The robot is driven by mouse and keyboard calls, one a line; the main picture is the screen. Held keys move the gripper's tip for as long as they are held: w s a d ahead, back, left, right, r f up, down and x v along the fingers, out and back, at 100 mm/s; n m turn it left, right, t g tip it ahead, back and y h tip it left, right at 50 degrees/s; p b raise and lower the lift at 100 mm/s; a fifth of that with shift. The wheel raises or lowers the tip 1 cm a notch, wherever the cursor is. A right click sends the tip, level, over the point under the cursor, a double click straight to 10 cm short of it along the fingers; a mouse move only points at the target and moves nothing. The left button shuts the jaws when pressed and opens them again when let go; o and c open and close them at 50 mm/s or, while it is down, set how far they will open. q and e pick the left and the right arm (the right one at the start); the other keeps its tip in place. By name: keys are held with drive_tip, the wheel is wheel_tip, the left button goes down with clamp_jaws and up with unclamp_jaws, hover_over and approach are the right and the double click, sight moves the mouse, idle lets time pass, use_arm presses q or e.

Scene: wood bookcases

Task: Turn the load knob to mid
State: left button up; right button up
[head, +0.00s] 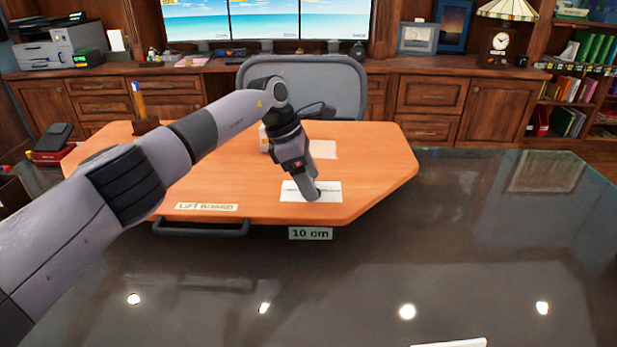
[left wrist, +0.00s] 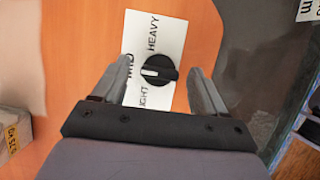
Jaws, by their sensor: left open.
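The load knob (left wrist: 161,71) is a round black knob on a white card (left wrist: 158,35) printed HEAVY, MID and LIGHT. In the left wrist view its white mark lies on its left side, toward the MID label, which the left finger partly covers. My left gripper (head: 314,192) is open above the card, which also shows in the head view (head: 333,191). In the left wrist view the fingers of my left gripper (left wrist: 160,74) stand on either side of the knob with a gap on each side. In the head view my gripper hides the knob. My right gripper is out of view.
The orange lift board (head: 380,165) lies on a dark glossy desk (head: 480,240). A 10 cm label (head: 310,233) is at its front edge. A grey chair (head: 335,78) is behind. The desk's right side is clear.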

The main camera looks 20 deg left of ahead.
use_arm(q)
drive_tip(key=shift+r, duration=0.1)
drive_tip(key=v, duration=0.7)
drive_tip(key=shift+s+a, duration=0.1)
